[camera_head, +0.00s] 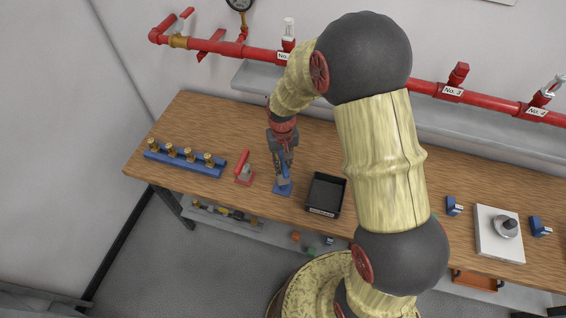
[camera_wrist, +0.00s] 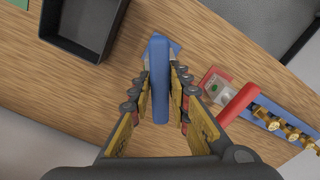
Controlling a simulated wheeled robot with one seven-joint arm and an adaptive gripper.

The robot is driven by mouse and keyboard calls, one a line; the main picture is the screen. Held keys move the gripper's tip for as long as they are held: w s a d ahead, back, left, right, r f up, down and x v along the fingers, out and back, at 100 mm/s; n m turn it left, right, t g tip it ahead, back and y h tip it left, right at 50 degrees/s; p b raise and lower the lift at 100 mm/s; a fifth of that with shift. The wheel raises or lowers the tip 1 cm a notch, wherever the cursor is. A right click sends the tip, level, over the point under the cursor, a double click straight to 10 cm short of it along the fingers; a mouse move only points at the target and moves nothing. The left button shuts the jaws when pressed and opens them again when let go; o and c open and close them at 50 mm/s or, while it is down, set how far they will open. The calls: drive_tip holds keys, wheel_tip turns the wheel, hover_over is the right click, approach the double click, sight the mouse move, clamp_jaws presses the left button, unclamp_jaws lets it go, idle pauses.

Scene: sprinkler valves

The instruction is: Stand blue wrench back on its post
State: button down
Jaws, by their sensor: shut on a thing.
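The blue wrench (camera_wrist: 159,95) is between my gripper's fingers in the wrist view, its long body running along the gap. In the head view the wrench (camera_head: 285,171) looks roughly upright below the fingers. My gripper (camera_head: 284,164) points down and is shut on it. A blue base plate (camera_head: 282,190) lies on the bench beneath; its edge also shows behind the wrench in the wrist view (camera_wrist: 172,46). The post itself is hidden, and I cannot tell whether the wrench touches the base.
A red wrench (camera_head: 241,159) stands on a red base just left. A black tray (camera_head: 342,195) is close on the right. A blue rack (camera_head: 176,165) with several brass fittings lies further left on the wooden bench (camera_head: 215,120). Red pipes (camera_head: 225,47) run along the wall behind.

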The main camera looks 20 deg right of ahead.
drive_tip(key=shift+f+b, duration=1.7)
drive_tip(key=shift+f, duration=1.1)
drive_tip(key=c, duration=1.6)
unclamp_jaws()
drive_tip(key=shift+r, duration=0.1)
wheel_tip(320, 180, up, 12)
drive_tip(key=shift+f, duration=0.1)
